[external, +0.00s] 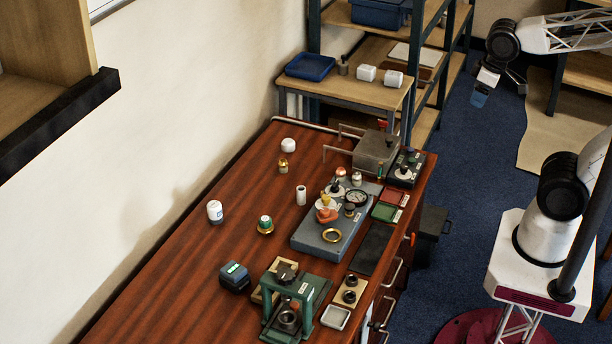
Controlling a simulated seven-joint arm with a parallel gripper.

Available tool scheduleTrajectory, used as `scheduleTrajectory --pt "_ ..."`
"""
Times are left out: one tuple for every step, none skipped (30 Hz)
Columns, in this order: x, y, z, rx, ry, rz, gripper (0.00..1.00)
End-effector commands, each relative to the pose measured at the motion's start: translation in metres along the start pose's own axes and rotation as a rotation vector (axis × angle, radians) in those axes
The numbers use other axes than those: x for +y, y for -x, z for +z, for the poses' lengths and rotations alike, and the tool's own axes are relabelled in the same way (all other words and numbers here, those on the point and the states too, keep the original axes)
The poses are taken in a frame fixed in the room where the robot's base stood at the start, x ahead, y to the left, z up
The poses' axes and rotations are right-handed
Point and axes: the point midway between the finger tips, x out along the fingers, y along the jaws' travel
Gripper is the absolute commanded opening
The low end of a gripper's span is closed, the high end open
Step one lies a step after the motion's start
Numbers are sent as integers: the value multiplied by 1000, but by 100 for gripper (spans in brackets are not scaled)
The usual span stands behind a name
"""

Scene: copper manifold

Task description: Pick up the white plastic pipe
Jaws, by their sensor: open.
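A short white cylinder (301,195), which looks like the white plastic pipe, stands upright on the brown wooden bench (170,290). It is left of the grey-blue manifold plate (325,243) and apart from it. My gripper (479,98) hangs at the upper right, off the bench and far from the pipe. It is open, with nothing seen between its fingers; the fingers are small in this view.
A grey box with metal handles (376,152) is at the bench's back. A green press (288,308) is in front. The bench's left front is clear.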

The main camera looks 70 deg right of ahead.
Motion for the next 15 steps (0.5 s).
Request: scheduleTrajectory --pt "0 0 0 0 0 0 58" --pt "0 0 0 0 0 0 58" --pt "0 0 0 0 0 0 58" --pt "0 0 0 0 0 0 58" --pt "0 0 0 0 0 0 58" --pt "0 0 0 0 -1 0 58" --pt "0 0 0 -1 -1 -1 58" --pt "0 0 -1 -2 -3 -2 58" --pt "-1 -1 -2 -5 -5 -4 58" --pt "-1 -1 -3 -7 -8 -7 58" --pt "-1 -2 -4 -10 -12 -10 58" --pt "-2 -3 -6 -16 -19 -15 58" --pt "-3 -3 -8 -20 -26 -21 58" --pt "-4 -4 -10 -26 -34 -26 58" --pt "-5 -6 -13 -36 -45 -35 58"
